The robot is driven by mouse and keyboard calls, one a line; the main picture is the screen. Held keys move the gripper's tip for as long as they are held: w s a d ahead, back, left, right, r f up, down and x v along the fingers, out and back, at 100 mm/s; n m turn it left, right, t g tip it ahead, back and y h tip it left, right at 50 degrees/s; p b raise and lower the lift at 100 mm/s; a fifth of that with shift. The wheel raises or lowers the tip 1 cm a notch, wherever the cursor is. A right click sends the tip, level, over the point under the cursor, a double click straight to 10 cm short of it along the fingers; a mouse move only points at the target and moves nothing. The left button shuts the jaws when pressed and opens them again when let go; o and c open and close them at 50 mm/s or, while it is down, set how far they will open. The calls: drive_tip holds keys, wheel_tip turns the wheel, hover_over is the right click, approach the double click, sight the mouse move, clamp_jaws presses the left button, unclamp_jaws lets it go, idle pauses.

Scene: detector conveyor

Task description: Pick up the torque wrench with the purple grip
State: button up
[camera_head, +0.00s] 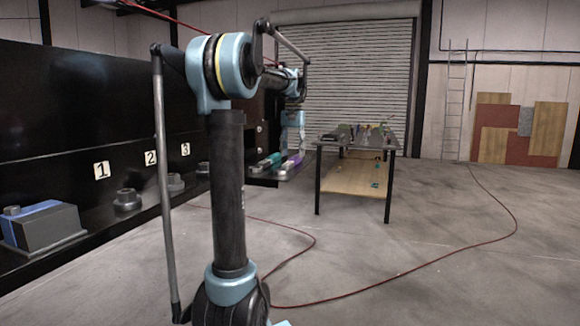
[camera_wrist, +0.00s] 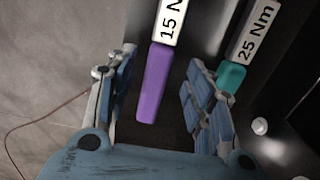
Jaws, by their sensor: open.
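The torque wrench with the purple grip (camera_wrist: 153,85) shows in the wrist view, with a white label reading "15 N", cut off at the top edge. Its purple grip lies between the two open fingers of my gripper (camera_wrist: 158,95), with a gap on both sides. In the head view its purple grip (camera_head: 294,161) is small, on a dark shelf beyond my arm. A second wrench with a teal grip (camera_wrist: 231,76) and a "25 Nm" label lies to its right, close to my right finger. In the head view my gripper (camera_head: 291,148) is above the shelf, partly hard to make out.
The dark shelf (camera_head: 263,182) juts out beside the black wall with numbers 1, 2 and 3. A table (camera_head: 345,146) with several tools stands behind to the right. A red cable (camera_head: 400,273) runs across the otherwise open floor.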

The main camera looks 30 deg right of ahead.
drive_tip(key=shift+f, duration=1.2)
clamp_jaws()
